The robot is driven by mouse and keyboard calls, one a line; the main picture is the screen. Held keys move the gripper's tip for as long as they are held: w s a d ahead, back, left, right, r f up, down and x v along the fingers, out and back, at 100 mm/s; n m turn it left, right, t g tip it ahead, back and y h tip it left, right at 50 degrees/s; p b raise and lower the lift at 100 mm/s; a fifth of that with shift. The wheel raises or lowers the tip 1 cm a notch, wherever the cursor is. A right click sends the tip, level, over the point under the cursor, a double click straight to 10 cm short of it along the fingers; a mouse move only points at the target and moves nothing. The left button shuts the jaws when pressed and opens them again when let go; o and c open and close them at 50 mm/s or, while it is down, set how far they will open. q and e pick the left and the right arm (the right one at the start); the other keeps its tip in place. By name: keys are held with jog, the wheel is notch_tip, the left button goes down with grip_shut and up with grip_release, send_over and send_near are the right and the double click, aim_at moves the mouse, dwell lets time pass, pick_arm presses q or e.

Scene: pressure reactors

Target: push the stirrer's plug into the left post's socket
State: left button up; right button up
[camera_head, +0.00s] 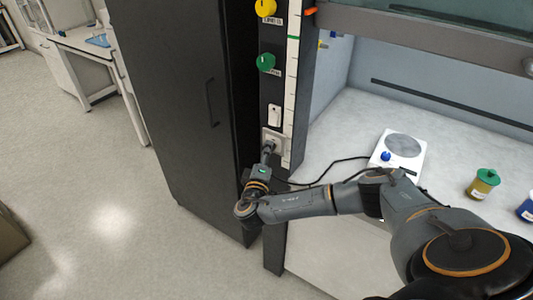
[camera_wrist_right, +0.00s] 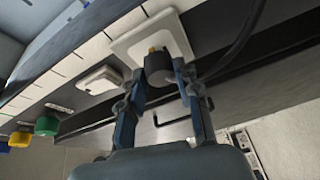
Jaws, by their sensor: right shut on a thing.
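The stirrer (camera_head: 402,150) is a white hotplate with a round grey top and a blue knob, on the hood's worktop. The left post's socket (camera_head: 279,136) is a white square plate low on the dark post; in the right wrist view the socket (camera_wrist_right: 172,36) is just beyond my fingertips. My right gripper (camera_head: 267,153) is shut on the dark round plug (camera_wrist_right: 158,69), in front of the socket. A bit of yellow metal shows between plug and plate; I cannot tell how deep the plug sits. My left gripper is not in view.
A black cable (camera_head: 315,181) runs across the worktop between stirrer and post. Green (camera_head: 266,62) and yellow (camera_head: 265,8) knobs and a white switch (camera_head: 274,115) are above the socket. A dark cabinet (camera_head: 180,100) stands left of the post. A green-capped jar (camera_head: 484,184) is at right.

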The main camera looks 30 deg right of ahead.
jog(key=shift+w+d, duration=0.2)
jog(key=shift+d, duration=0.3)
jog(key=o, duration=1.2)
jog(key=shift+c, duration=0.2)
jog(key=v, duration=1.2)
jog(key=shift+f, duration=0.15)
jog(key=s+f+n+g+y, duration=0.1)
jog(key=s+f+g+y, duration=0.25)
jog(key=f, duration=1.25)
jog(key=s+f+n+g+y, duration=0.1)
jog(key=s+f+g+y, duration=0.25)
jog(key=f, duration=1.25)
jog(key=s+a+f+m+g+y, duration=0.2)
jog(key=s+a+f+g+y, duration=0.1)
jog(key=s+f, duration=1.1)
jog(key=s+a+f+m+g+y, duration=0.1)
jog(key=s+a+f+m, duration=0.1)
jog(key=s, duration=0.9)
jog(key=s+a+f+m+y, duration=0.1)
jog(key=s+f, duration=0.3)
jog(key=s, duration=0.8)
jog(key=shift+a+f+m+g+y+b, duration=0.25)
jog(key=shift+a+m+g+y, duration=0.2)
jog(key=shift+m, duration=0.25)
